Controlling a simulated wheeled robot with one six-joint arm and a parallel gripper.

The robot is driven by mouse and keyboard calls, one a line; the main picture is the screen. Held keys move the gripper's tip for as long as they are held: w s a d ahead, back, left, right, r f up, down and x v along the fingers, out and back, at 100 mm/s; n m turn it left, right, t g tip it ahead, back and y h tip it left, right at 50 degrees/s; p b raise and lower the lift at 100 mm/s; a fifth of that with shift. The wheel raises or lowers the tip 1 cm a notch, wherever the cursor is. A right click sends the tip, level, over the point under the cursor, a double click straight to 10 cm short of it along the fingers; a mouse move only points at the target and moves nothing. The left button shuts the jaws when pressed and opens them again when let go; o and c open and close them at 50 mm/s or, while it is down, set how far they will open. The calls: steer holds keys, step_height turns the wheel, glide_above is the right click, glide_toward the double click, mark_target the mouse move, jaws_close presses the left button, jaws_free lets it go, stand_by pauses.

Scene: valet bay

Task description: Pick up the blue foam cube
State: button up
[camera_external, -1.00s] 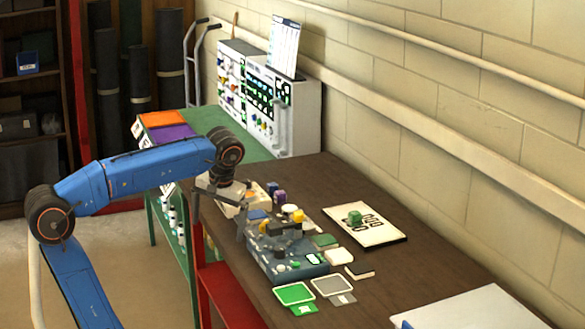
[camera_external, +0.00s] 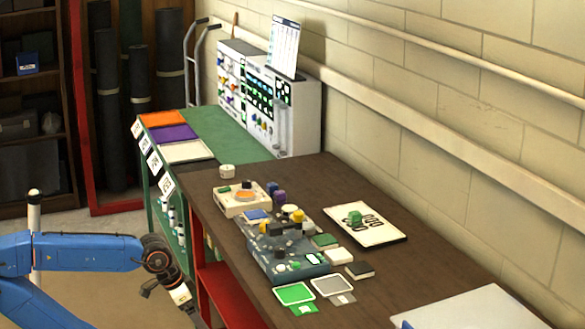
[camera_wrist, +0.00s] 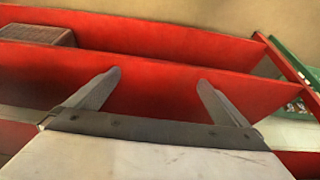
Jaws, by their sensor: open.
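I cannot pick out a blue foam cube for certain. A small blue piece (camera_external: 257,216) lies among the items at the left end of the grey tray (camera_external: 262,262) on the brown table. Dark blue-purple blocks (camera_external: 278,197) stand just behind it. No blue cube shows in the wrist view. My gripper (camera_wrist: 160,78) is open and empty, with both fingers apart in front of red shelving. In the external view my arm's end is low, beside the table's front left side and below its top, away from the items.
The brown table (camera_external: 430,275) has red shelves (camera_external: 228,290) below; they also fill the wrist view (camera_wrist: 180,85), with a brown box (camera_wrist: 38,33) at left. A green bench (camera_external: 225,135) adjoins. A white board (camera_external: 365,225) bears a green cube (camera_external: 354,216).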

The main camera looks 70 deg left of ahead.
steer(key=c, duration=1.6)
steer(key=shift+c, duration=0.2)
